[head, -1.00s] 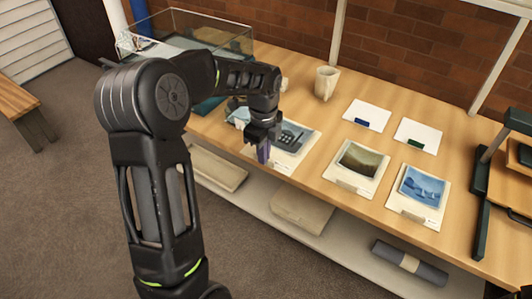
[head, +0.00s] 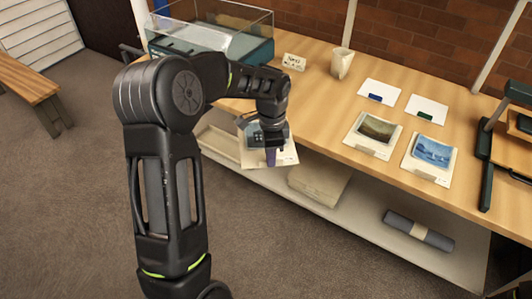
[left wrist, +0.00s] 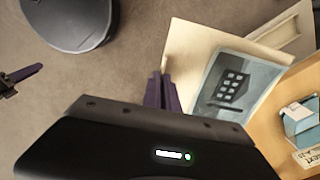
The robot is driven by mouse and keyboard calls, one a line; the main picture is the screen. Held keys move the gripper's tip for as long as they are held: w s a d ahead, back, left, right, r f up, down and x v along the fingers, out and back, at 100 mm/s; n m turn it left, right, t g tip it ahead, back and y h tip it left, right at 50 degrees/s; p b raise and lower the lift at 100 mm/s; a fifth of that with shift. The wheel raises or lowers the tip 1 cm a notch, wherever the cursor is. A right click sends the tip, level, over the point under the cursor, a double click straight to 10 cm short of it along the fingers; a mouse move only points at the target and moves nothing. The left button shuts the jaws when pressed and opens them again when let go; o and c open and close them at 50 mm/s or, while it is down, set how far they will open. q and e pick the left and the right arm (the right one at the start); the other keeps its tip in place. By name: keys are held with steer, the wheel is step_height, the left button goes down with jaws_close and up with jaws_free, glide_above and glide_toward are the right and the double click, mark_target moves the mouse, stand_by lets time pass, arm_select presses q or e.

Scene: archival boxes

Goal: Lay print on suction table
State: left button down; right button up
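The print, a cream sheet with a blue-grey picture of a building (head: 285,157), hangs tilted off the table's front edge. My left gripper (head: 271,156) is shut on its edge. In the left wrist view the fingers (left wrist: 163,92) are close together at the left edge of the print (left wrist: 235,85). The arm and gripper hide part of the print in the head view. A clear-walled case with a teal base (head: 262,52), possibly the suction table, stands at the back left of the table. What looks like my right gripper (left wrist: 22,76) shows partly at the left wrist view's left edge.
A landscape print (head: 374,130) and a blue print (head: 431,153) lie on the wooden table, with two white cards behind them. A cup (head: 341,63) and a small sign (head: 294,62) stand further back. A grey roll (head: 418,230) lies on the lower shelf.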

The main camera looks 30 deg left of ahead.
arm_select(q)
steer(key=s+d+f+n, duration=0.2)
steer(key=d+f+n, duration=0.7)
steer(key=d, duration=0.5)
step_height(320, 180, down, 2)
steer(key=shift+d+f+n, duration=0.25)
steer(key=shift+d+n, duration=0.1)
steer(key=shift+n, duration=0.05)
